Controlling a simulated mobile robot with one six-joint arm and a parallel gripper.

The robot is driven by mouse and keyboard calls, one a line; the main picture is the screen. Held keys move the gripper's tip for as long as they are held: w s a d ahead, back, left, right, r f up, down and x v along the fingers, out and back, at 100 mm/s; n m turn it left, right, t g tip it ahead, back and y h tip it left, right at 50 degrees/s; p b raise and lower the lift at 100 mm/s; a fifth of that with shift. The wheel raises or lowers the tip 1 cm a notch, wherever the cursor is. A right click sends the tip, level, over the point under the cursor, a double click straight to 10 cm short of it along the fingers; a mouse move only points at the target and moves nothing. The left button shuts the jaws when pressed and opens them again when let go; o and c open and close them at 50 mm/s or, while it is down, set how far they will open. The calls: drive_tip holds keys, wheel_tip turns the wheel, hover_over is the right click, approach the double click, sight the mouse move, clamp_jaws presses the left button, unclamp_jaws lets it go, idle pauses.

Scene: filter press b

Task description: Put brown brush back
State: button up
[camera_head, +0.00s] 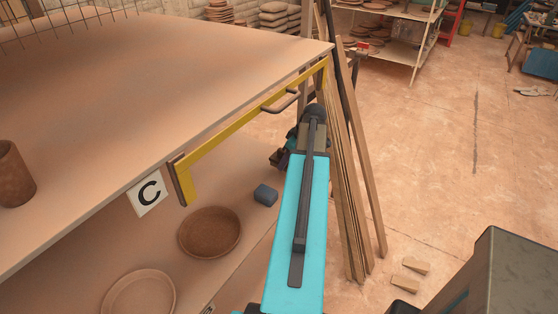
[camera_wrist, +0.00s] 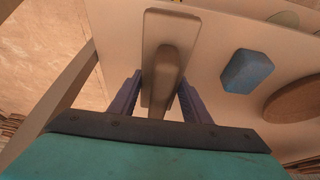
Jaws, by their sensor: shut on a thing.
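The brown brush (camera_wrist: 170,28) shows in the wrist view as a long flat board with a raised handle. My gripper (camera_wrist: 159,84) is shut on it, one dark finger on each side of the handle. The board extends beyond the fingertips over a pale surface. In the head view my gripper (camera_head: 279,157) is by the right end of the lower shelf, under the tabletop. My turquoise arm hides much of it there, and I cannot make out the brush in that view. I cannot tell whether the brush touches the shelf.
A blue block (camera_head: 265,195) and brown bowl (camera_head: 210,233) stand on the lower shelf (camera_head: 185,268), left of my gripper. A yellow frame with a handle (camera_head: 235,128) runs along the tabletop edge above. Wooden planks (camera_head: 349,210) lean close on the right. Open floor lies beyond.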

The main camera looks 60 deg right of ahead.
sight(279, 156)
drive_tip(key=w+p, duration=0.1)
drive_tip(key=w, duration=0.3)
drive_tip(key=shift+s+f, duration=0.1)
drive_tip(key=shift+f+p, duration=0.8)
drive_tip(key=shift+f, duration=0.9)
drive_tip(key=shift+f, duration=0.15)
drive_tip(key=o, duration=1)
drive_tip(key=shift+r, duration=0.25)
drive_tip(key=shift+b+v, duration=1.25)
drive_tip(key=shift+v, duration=2.45)
